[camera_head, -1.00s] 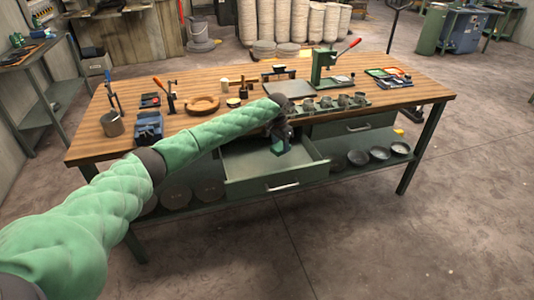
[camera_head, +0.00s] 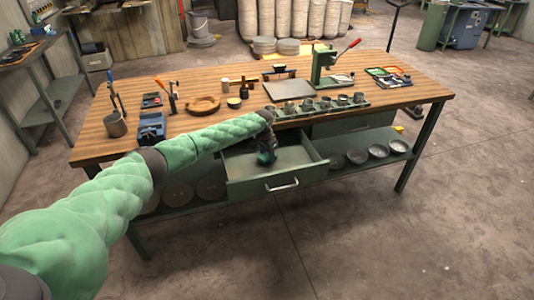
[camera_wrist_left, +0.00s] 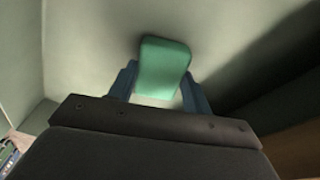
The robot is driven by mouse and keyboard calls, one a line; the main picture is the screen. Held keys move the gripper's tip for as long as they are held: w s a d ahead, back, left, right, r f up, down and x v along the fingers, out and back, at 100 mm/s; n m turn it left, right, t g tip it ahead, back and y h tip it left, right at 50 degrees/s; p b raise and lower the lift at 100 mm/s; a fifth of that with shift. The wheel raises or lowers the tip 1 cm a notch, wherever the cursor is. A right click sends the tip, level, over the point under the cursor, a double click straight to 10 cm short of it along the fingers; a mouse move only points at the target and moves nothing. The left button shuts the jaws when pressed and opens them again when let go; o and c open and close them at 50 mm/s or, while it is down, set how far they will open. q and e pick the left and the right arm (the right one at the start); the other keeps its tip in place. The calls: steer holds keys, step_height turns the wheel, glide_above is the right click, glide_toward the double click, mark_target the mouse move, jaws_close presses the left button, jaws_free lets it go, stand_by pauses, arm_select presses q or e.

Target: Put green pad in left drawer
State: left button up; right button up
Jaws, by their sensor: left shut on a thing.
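The left drawer (camera_head: 248,187) under the workbench is pulled open. My left gripper (camera_head: 266,158) points down inside the drawer opening. In the left wrist view the green pad (camera_wrist_left: 162,66) sits between the two blue fingers of my left gripper (camera_wrist_left: 160,90), which is shut on it. Pale drawer walls and floor surround the pad there. I cannot tell whether the pad touches the drawer floor. In the head view the pad is mostly hidden by the gripper. My right gripper is not in view.
The wooden workbench top (camera_head: 215,122) lies above the drawer, with its front edge close to my left arm. A green tray of metal cups (camera_head: 325,104) stands near that edge. Several bowls (camera_head: 378,151) sit on the lower shelf to the right.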

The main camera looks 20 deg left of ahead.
mark_target(264, 157)
arm_select(q)
steer(key=shift+f, duration=0.15)
steer(key=o, duration=0.9)
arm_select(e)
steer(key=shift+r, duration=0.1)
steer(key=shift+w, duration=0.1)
arm_select(q)
steer(key=shift+r, duration=0.5)
steer(key=r+b, duration=0.1)
steer(key=r, duration=0.2)
steer(key=r+b, duration=0.1)
steer(key=r, duration=0.3)
steer(key=s+r+b, duration=0.1)
steer(key=r+b, duration=0.1)
steer(key=r, duration=0.2)
steer(key=shift+s+a+r, duration=0.1)
steer(key=shift+a+r, duration=0.05)
steer(key=shift+a, duration=0.25)
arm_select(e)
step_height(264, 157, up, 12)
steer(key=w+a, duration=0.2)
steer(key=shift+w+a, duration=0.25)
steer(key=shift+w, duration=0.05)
